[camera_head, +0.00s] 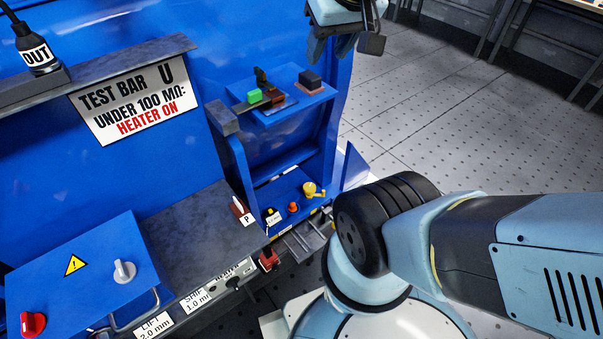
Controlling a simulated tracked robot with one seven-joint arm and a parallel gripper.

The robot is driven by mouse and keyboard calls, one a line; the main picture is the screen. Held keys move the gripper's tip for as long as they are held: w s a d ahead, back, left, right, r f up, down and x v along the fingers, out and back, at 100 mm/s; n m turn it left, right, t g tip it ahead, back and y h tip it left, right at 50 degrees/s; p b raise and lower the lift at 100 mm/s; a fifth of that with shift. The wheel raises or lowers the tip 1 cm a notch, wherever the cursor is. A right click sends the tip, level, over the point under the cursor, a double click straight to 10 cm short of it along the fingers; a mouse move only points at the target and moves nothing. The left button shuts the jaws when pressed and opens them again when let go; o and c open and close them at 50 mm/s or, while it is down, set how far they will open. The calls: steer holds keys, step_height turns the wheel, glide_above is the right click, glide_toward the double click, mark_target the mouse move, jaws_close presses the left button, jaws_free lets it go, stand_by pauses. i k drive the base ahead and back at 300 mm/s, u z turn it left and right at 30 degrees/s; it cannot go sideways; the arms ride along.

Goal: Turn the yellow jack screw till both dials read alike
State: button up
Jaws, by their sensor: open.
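A small yellow knob-like part (311,189), which looks like the jack screw, stands on a low blue ledge in the recess of the blue machine. My gripper (344,43) is at the top edge of the view, partly cut off. Its dark fingers are apart with nothing seen between them. It is above and to the right of the yellow part in the picture, clear of it. I cannot make out two dials to read; small orange (293,207) and black-and-yellow (270,213) parts sit left of the yellow part.
A blue shelf (301,101) with green and dark blocks juts out above the recess. A blue box (85,260) with red and grey knobs stands at lower left, beside a grey bench top (190,238). My arm fills the lower right. Open floor (480,120) lies at upper right.

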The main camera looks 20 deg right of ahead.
mark_target(309, 188)
steer(key=u, duration=0.3)
steer(key=k, duration=0.9)
steer(key=z, duration=0.4)
